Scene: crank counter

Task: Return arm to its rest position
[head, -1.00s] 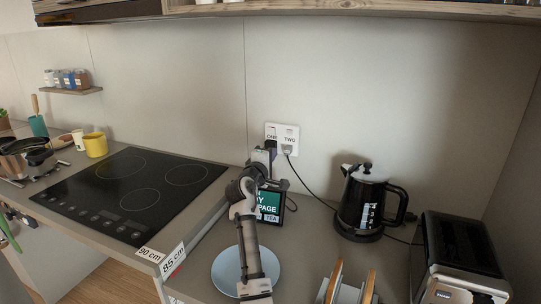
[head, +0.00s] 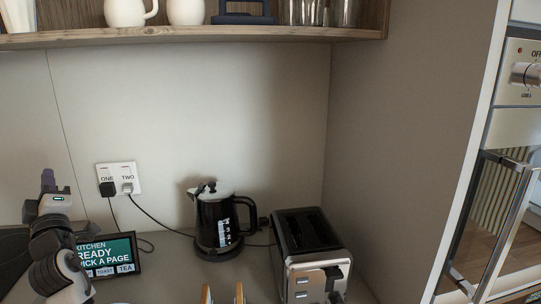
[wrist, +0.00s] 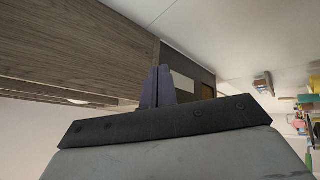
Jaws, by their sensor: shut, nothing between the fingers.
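My arm stands at the lower left of the head view, in front of the left edge of the kitchen screen (head: 107,258). My gripper (head: 47,177) is at its top, with dark purple fingers pointing up. In the wrist view the two fingers (wrist: 155,88) are together with nothing between them, so the gripper is shut and empty. It touches nothing that I can see. The lower part of my arm is cut off by the frame.
A wall socket plate (head: 119,179) with two cables is right of my gripper. A black kettle (head: 218,222) and a toaster (head: 309,258) stand on the counter. A wooden shelf (head: 200,36) with jugs hangs above. An oven (head: 505,200) is at the far right. Bare wall lies between.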

